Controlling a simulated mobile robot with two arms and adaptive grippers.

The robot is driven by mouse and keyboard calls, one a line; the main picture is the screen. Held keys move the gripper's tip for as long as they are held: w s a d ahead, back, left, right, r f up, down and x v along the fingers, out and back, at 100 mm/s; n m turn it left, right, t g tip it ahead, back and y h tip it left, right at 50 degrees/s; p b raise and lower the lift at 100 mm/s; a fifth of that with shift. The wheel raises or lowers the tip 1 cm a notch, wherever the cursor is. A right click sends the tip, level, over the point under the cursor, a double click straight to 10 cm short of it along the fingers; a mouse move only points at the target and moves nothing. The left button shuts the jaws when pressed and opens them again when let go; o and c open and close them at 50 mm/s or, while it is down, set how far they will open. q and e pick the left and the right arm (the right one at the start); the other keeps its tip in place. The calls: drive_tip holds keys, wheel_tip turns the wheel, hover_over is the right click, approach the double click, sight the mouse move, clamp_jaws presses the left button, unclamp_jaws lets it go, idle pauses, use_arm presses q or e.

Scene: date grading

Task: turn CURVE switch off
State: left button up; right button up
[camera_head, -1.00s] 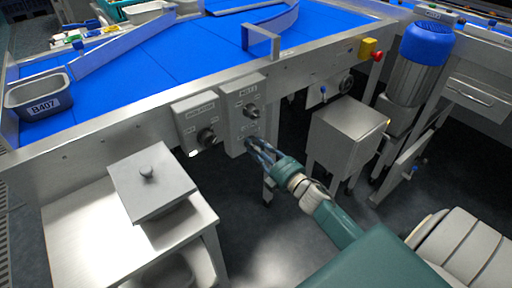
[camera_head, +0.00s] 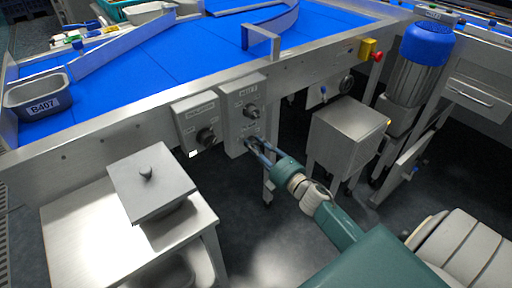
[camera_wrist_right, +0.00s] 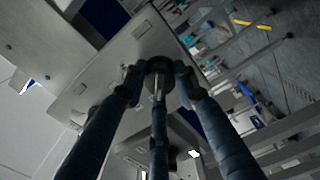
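A grey control box (camera_head: 235,98) is mounted on the side of the blue-belted table. It carries a dark upper knob (camera_head: 252,112) and a lower switch under my right gripper (camera_head: 250,143). The small labels are too blurred to read, so I cannot confirm CURVE. In the right wrist view, a round dark switch knob (camera_wrist_right: 159,67) stands on the light panel. My right gripper's fingers (camera_wrist_right: 160,82) are closed in around that knob, with tips at its sides. The knob's pointer is partly hidden by the fingers. My left gripper is not in view.
A second box with a dark knob (camera_head: 206,136) sits just left. A metal side table (camera_head: 75,213) with a lidded container (camera_head: 152,184) stands front left. A steel cabinet (camera_head: 346,138) and a blue-topped motor (camera_head: 425,45) stand right. A red button (camera_head: 377,57) is on the frame.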

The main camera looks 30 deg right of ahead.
drive_tip(key=o, duration=0.4)
drive_tip(key=shift+a, duration=0.15)
drive_tip(key=shift+s, duration=0.1)
drive_tip(key=s, duration=0.8)
drive_tip(key=s+d, duration=0.1)
drive_tip(key=s, duration=0.3)
drive_tip(key=shift+w, duration=0.1)
